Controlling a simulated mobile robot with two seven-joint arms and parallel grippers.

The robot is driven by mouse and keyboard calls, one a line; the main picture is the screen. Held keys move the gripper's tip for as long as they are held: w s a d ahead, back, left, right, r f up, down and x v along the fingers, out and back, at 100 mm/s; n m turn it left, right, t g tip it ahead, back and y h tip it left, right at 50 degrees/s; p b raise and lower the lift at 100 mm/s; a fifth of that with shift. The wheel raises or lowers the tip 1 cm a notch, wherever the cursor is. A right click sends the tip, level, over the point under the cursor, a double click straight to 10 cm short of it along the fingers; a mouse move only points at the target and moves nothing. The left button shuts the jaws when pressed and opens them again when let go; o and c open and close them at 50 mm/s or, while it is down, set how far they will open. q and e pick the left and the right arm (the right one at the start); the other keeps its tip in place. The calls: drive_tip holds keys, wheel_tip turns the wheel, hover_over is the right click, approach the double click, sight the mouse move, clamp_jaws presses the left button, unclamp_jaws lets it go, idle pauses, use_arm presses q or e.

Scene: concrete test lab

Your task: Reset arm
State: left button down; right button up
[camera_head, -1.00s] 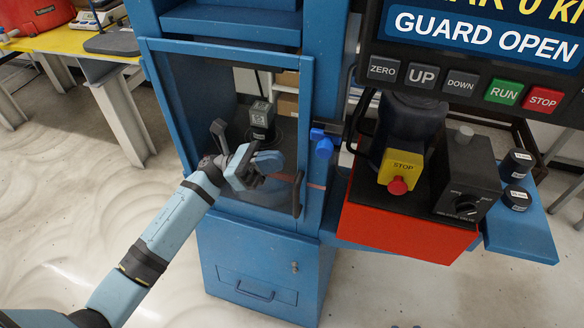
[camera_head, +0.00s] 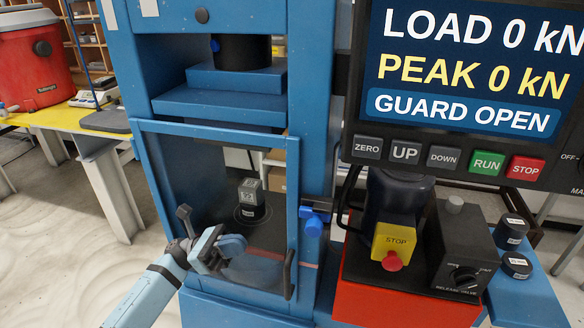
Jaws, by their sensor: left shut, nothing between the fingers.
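My left arm comes in from the lower left. Its gripper (camera_head: 212,255) is at the front of the blue press, by the lower part of the guard (camera_head: 215,131), a blue frame around a see-through pane. The gripper is shut and empty. A dark block with a grey top (camera_head: 250,196) stands upright on the round plate inside the press, behind and above the gripper, apart from it. Whether the gripper touches the pane cannot be told. My right gripper is not in view.
The console screen (camera_head: 465,70) reads GUARD OPEN, with loads of 0 kN. A yellow table (camera_head: 62,118) stands at left.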

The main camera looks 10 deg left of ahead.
use_arm(q)
drive_tip(key=s+d+f+m+t+y, duration=0.2)
drive_tip(key=s+f+m+t+y, duration=0.3)
drive_tip(key=s+f+m+y, duration=0.6)
drive_tip(key=s+d+f+m+t+y, duration=0.2)
drive_tip(key=s+f+m+t+y, duration=0.45)
drive_tip(key=f, duration=0.65)
wheel_tip(320, 180, up, 15)
drive_tip(key=s+a+m+y+p, duration=0.1)
drive_tip(key=m+y+p, duration=0.1)
drive_tip(key=p, duration=1.5)
drive_tip(key=shift+s+a+f+m+y+p, duration=0.25)
drive_tip(key=shift+m+y+p, duration=0.1)
drive_tip(key=shift+m, duration=0.4)
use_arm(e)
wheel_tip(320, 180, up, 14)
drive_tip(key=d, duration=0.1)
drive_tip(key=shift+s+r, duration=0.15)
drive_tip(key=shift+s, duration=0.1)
use_arm(q)
drive_tip(key=shift+g, duration=0.25)
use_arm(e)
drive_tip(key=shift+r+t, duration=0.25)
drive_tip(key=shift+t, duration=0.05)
